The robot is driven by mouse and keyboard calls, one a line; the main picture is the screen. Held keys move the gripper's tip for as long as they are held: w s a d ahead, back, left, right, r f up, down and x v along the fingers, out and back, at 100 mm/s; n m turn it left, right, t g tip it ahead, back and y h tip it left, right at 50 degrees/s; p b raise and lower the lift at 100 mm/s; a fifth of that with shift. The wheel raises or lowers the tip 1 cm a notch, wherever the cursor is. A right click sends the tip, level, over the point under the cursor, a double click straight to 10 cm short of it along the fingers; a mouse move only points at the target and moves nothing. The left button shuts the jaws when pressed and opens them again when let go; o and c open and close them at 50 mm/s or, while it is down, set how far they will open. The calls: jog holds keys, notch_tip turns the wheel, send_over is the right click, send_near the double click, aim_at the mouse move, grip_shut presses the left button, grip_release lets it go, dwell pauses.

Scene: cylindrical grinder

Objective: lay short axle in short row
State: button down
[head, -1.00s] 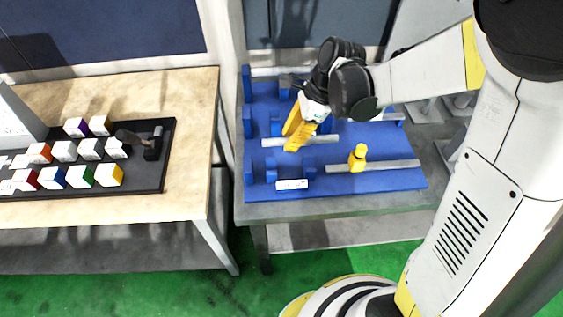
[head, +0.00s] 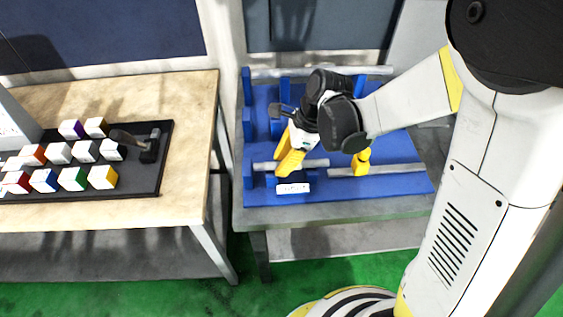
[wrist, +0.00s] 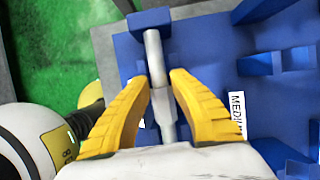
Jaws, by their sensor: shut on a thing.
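My gripper (head: 288,162) is shut on a short grey axle (head: 315,163) over the front part of the blue rack (head: 400,187). The axle also shows in the wrist view (wrist: 153,48), running between the yellow fingers (wrist: 160,95). A white label (head: 293,188) sits in front of the axle, too small to read. In the wrist view, another label (wrist: 237,115) starting "MEDIU" lies right of the fingers.
Another grey bar (head: 400,168) lies at the rack's front right, beside a yellow piece (head: 361,162). A long bar (head: 350,70) spans the back. The wooden table (head: 120,215) at left bears a dark tray (head: 145,185) with several coloured blocks.

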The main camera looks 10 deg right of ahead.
jog(key=shift+f+b, duration=0.45)
jog(key=shift+f, duration=0.05)
jog(key=c, duration=1.2)
grip_release()
jog(key=shift+c, duration=0.2)
jog(key=shift+r, duration=0.15)
